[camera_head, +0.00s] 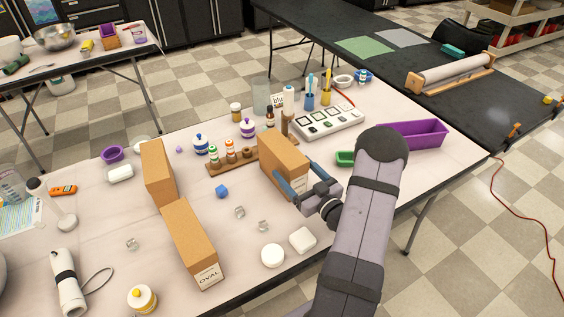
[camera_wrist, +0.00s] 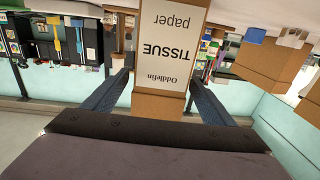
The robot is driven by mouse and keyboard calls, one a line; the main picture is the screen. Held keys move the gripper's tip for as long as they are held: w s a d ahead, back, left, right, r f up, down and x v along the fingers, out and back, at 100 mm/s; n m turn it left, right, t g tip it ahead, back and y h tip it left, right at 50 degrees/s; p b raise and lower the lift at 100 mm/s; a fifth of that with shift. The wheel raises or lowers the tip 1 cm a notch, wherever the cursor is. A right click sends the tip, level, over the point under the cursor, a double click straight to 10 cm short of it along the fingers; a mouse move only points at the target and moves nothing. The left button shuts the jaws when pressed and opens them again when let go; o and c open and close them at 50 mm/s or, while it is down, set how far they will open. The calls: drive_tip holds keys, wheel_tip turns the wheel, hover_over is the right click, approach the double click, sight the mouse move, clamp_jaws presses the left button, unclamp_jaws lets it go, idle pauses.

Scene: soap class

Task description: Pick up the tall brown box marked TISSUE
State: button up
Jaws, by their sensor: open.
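The tall brown box marked TISSUE (camera_head: 281,160) stands upright near the middle of the white table in the head view. In the wrist view its white label (camera_wrist: 168,48) faces me and reads TISSUE upside down. My gripper (camera_head: 296,174) is open at the box, with its two blue fingers spread to either side of it. In the wrist view the gripper (camera_wrist: 161,80) has one finger left and one right of the box's brown lower part. I cannot tell whether either finger touches it. The arm comes in from the lower right.
Two other brown boxes stand to the left: one marked OVAL (camera_head: 190,240) and one farther back (camera_head: 157,172). A wooden rack of bottles (camera_head: 232,160) is close behind the TISSUE box.

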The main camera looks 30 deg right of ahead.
sight(282, 147)
drive_tip(key=shift+w+a+r+p, duration=0.15)
drive_tip(key=shift+w+p, duration=0.4)
drive_tip(key=shift+w, duration=0.9)
drive_tip(key=shift+w+a+r+p, duration=0.1)
drive_tip(key=shift+w+p, duration=0.45)
drive_tip(key=shift+w, duration=0.9)
drive_tip(key=shift+w+f, duration=0.1)
drive_tip(key=shift+w, duration=0.6)
drive_tip(key=c, duration=1.5)
drive_tip(key=shift+c, duration=0.2)
drive_tip(key=shift+r, duration=0.25)
drive_tip(key=shift+r+b, duration=0.4)
drive_tip(key=shift+r, duration=4.5)
